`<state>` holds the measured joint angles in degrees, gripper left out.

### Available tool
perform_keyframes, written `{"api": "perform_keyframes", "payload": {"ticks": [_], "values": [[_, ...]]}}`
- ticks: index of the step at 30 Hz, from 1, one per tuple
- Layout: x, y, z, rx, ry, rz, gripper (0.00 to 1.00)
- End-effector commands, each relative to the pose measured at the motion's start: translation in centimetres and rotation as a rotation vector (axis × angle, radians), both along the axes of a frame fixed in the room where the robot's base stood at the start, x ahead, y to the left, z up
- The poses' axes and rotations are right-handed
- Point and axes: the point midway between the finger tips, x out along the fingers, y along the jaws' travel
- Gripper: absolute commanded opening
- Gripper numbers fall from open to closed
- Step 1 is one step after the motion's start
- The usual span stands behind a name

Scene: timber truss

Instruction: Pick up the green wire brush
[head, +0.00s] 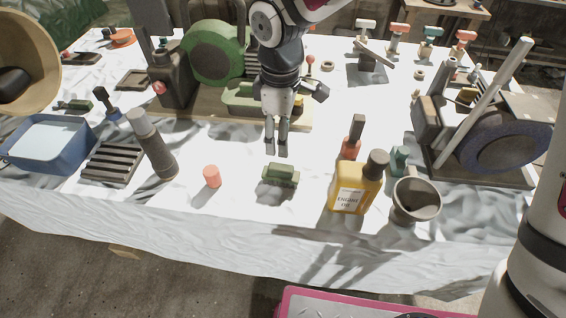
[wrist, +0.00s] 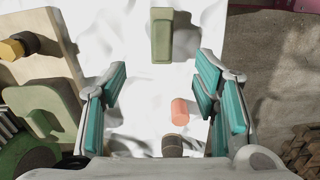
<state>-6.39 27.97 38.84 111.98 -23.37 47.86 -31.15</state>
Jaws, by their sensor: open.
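The green wire brush (head: 281,175), seen as a small olive-green block, lies on the white cloth near the front of the table in the head view. In the wrist view the green block (wrist: 162,42) lies at the top centre, beyond the fingertips. My gripper (head: 276,143) points down over the table, just behind the brush, and does not touch it. The underside of the brush is hidden.
A salmon cylinder (head: 212,177) stands left of the brush. A yellow engine oil bottle (head: 352,190) and a grey cup (head: 415,202) stand to its right. A grey cylinder (head: 152,145) and a blue tray (head: 48,143) are further left. A green machine (head: 215,55) is behind.

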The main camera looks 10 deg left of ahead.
Motion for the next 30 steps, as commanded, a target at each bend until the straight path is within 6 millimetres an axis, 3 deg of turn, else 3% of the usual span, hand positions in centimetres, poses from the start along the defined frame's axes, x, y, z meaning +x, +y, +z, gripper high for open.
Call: {"api": "perform_keyframes", "payload": {"ticks": [12, 20, 30], "values": [[-0.1, 0.0, -7.1, -0.002, 0.004, 0.000, 0.55], [-0.2, -0.1, -8.8, -0.002, 0.004, -0.002, 0.55], [-0.3, 0.0, -12.9, -0.003, 0.003, -0.002, 0.55]]}}
